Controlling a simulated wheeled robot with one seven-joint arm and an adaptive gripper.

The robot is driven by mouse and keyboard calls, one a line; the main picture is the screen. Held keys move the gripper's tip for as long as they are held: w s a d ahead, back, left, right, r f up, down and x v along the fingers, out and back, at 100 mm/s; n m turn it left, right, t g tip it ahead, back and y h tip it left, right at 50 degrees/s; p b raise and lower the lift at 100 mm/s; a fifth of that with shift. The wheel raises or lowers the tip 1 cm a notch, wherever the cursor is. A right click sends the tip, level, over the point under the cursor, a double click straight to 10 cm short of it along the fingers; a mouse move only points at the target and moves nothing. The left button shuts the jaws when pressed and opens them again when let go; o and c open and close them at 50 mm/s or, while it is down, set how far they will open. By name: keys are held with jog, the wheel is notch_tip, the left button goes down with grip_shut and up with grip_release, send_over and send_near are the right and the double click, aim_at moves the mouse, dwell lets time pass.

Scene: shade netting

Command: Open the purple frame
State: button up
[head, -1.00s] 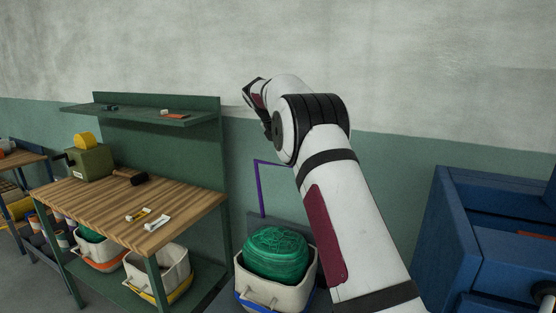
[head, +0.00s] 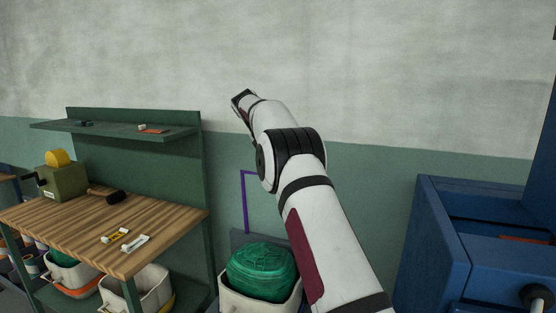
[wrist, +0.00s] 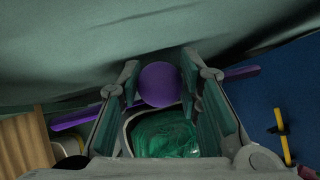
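The purple frame (head: 245,202) stands against the wall behind the green bundle in the head view. Its left upright and a short top piece show; my arm hides the rest. In the wrist view a round purple knob (wrist: 160,84) sits between the fingers of my gripper (wrist: 161,88), with purple bars (wrist: 75,118) running out to the left and right. The fingers are apart on either side of the knob, with narrow gaps showing; I see no firm contact. The head view does not show the fingers clearly.
A green netting bundle (head: 262,270) sits in a white bin (head: 258,303) below the frame, and the bundle also shows in the wrist view (wrist: 163,135). A wooden workbench (head: 75,232) stands left, a blue cabinet (head: 415,245) right. The wall (head: 400,150) is close behind.

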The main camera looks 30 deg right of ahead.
jog(key=shift+o, duration=1.1)
jog(key=v, duration=1.2)
jog(key=s+a+r+m+t+y+p, duration=0.1)
jog(key=s+a+r+m, duration=0.3)
jog(key=s, duration=0.4)
jog(key=s+a+r+m+y+p, duration=0.1)
jog(key=s+a+m, duration=0.2)
jog(key=s+a, duration=0.4)
jog(key=s+a+r+m+t+y+p, duration=0.1)
jog(key=s+a+r+m+y, duration=0.2)
jog(key=s, duration=0.6)
jog(key=s+a+f+m+p, duration=0.1)
jog(key=s+a+f+m, duration=0.2)
jog(key=s, duration=0.6)
jog(key=s+a+f+m+y+p, duration=0.1)
jog(key=s+a+f+m, duration=0.3)
jog(key=s, duration=0.5)
jog(key=s+a+f+m+p, duration=0.1)
jog(key=s+a+f+m, duration=0.2)
jog(key=s+f+m, duration=0.2)
jog(key=s+f, duration=0.2)
jog(key=s, duration=0.2)
jog(key=shift+a+y, duration=0.3)
jog(key=shift+y, duration=0.1)
